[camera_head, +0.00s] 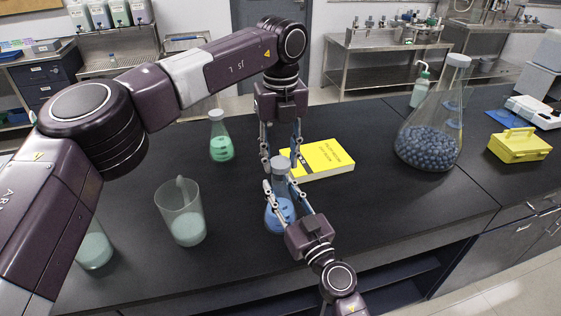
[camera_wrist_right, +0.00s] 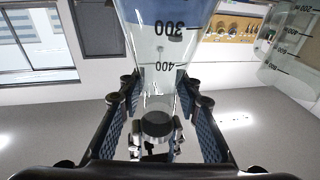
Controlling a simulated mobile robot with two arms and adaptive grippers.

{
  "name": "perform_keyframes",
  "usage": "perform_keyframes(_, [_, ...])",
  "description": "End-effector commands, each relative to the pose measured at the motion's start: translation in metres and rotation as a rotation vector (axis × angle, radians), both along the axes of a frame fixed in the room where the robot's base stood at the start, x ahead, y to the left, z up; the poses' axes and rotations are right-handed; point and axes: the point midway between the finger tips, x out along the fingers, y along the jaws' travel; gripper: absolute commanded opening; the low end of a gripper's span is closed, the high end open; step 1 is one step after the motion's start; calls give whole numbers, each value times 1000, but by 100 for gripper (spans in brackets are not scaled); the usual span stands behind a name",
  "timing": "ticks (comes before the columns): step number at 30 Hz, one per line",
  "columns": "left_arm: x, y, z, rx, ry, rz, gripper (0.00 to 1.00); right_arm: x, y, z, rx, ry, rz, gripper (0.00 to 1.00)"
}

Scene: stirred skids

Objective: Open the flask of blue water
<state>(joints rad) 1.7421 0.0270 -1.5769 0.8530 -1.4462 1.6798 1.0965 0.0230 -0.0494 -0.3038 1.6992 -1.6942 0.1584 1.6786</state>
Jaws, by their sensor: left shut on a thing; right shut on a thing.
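The flask of blue water (camera_head: 279,217) stands upright on the black bench in the head view, with a grey stopper (camera_head: 281,162) at the top of its neck. My right gripper (camera_head: 281,190) reaches in from the lower right and is shut on the flask around its neck. My left gripper (camera_head: 281,158) points down from above, shut on the stopper. In the right wrist view the flask's neck (camera_wrist_right: 160,85) lies between my right fingers, and the stopper (camera_wrist_right: 157,123) shows at its end. Fingers partly hide the neck in the head view.
A yellow book (camera_head: 325,158) lies right behind the blue flask. A green flask (camera_head: 220,140) and a beaker (camera_head: 183,215) stand to the left. A large flask of dark beads (camera_head: 428,140) and a yellow box (camera_head: 519,146) are at right. The bench's front right is clear.

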Motion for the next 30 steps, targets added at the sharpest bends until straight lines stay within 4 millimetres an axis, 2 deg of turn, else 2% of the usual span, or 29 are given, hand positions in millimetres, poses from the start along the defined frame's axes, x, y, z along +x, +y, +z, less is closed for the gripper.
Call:
perform_keyframes(3, [0, -1, 17, -1, -2, 0, 6, 0, 0, -2, -1, 3, 1, 0])
perform_keyframes(6, [0, -1, 25, -1, 0, 0, 6, 0, 0, -2, -1, 3, 1, 0])
perform_keyframes(12, [0, 0, 27, 0, 1, 0, 6, 0, 0, -2, -1, 3, 1, 0])
perform_keyframes(13, [0, 0, 27, 0, 1, 0, 6, 0, 0, -2, -1, 3, 1, 33])
perform_keyframes(18, [0, 0, 26, 0, 1, 0, 6, 0, 0, -1, -1, 2, 1, 52])
perform_keyframes(26, [0, 0, 26, 0, 1, 0, 6, 0, 0, -1, 0, 1, 0, 52])
perform_keyframes(30, [0, 0, 26, 0, 1, 0, 6, -8, -4, -2, 0, 1, 0, 52])
